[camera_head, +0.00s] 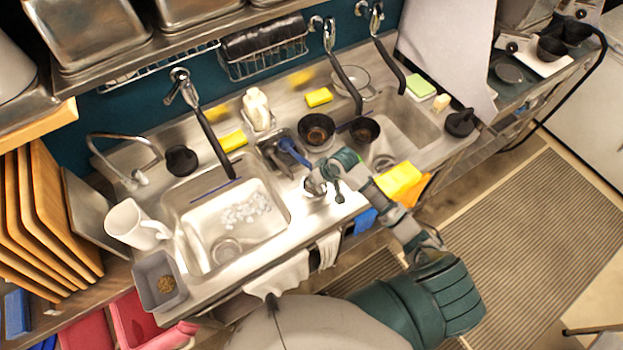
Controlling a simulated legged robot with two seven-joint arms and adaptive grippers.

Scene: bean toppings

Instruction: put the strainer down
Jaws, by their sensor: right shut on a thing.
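My right gripper (322,183) is over the metal counter between the two sinks, near its front edge. It is shut on what looks like the strainer (313,188), a small grey round piece mostly hidden by the fingers. I cannot tell whether the strainer touches the counter. My left gripper is not in view.
The left sink (188,232) holds ice-like pieces. A metal container (275,152) with a blue-handled tool stands just left of my gripper. Dark bowls (317,129) sit behind it, and yellow cloths (399,182) lie right. A white pitcher (128,222) stands far left.

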